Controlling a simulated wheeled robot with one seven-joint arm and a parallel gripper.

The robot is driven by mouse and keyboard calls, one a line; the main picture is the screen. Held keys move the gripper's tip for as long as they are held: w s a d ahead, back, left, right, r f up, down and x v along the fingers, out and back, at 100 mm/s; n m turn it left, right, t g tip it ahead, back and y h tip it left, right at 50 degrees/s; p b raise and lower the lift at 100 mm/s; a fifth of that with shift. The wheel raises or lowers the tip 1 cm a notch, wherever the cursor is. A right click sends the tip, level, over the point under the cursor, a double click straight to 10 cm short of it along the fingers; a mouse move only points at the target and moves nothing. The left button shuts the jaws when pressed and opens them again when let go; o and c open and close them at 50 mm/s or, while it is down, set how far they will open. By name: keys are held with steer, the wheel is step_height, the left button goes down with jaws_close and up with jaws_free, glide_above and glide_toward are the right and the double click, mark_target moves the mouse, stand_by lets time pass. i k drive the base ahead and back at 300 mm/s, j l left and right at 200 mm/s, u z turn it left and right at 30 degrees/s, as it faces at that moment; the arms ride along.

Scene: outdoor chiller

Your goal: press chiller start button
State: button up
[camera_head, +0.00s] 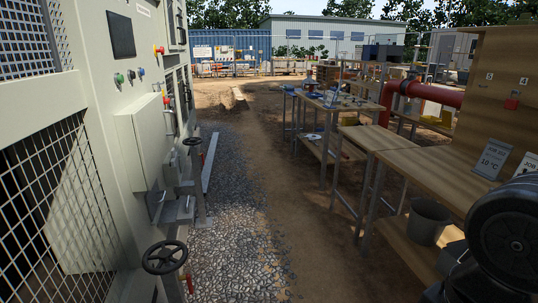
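The chiller (98,120) stands along the left side as a tall pale cabinet seen at a steep angle. Its panel bears a green button (119,78), with a dark button (131,75) and a blue button (140,71) to its right. A red knob on yellow (160,50) sits higher and farther along. A dark screen (121,34) is above the row. Labels are too small to read, so I cannot tell for certain which button is start. My gripper is not in view; a dark rounded arm part, likely mine, fills the lower right corner.
Black handwheels (165,257) and a pale box (147,140) jut from the cabinet. A gravel and dirt path (240,235) runs clear down the middle. Wooden workbenches (418,160) line the right, with a grey bucket (428,222) below and a red pipe (440,94) behind.

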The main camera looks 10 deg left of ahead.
mark_target(120, 77)
steer(key=i+l+u, duration=0.15)
steer(key=i+u, duration=0.3)
steer(key=i+l+u, duration=0.25)
steer(key=i+u, duration=0.2)
steer(key=i+l+u, duration=0.6)
steer(key=l+u, duration=0.25)
steer(key=i+l+u, duration=0.2)
steer(key=l+u, duration=0.25)
steer(key=l, duration=0.2)
